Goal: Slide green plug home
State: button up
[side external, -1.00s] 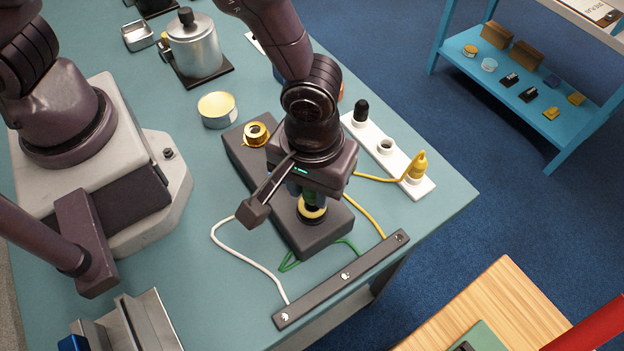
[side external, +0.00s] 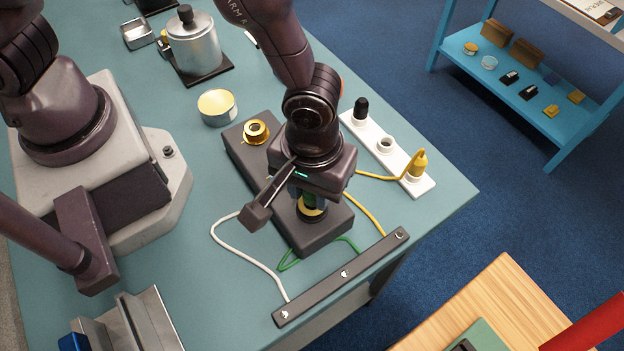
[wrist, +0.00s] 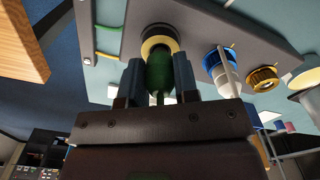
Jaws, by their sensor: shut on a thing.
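The green plug (wrist: 158,82) is held upright between the blue-grey fingers of my gripper (wrist: 159,80). Its end is at the yellow-ringed socket (wrist: 149,47) on the dark grey console block (side external: 320,237); how deep it sits cannot be told. In the side external view the green plug (side external: 309,200) shows as a sliver between my gripper (side external: 306,196) and the yellow ring (side external: 319,214). The green cable (side external: 347,242) runs from a dark bar to the block.
A white plug stands in a blue-ringed socket (wrist: 211,59), beside an empty-looking brass socket (wrist: 262,78). A white strip (side external: 399,161) holds a black plug (side external: 361,109) and yellow plug (side external: 418,164). A tin (side external: 217,106) stands behind. The dark bar (side external: 343,276) edges the table.

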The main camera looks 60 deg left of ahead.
jog(key=shift+f, duration=0.75)
jog(key=o, duration=0.9)
jog(key=shift+o, duration=0.2)
jog(key=shift+r, duration=0.1)
notch_tip(320, 180, up, 13)
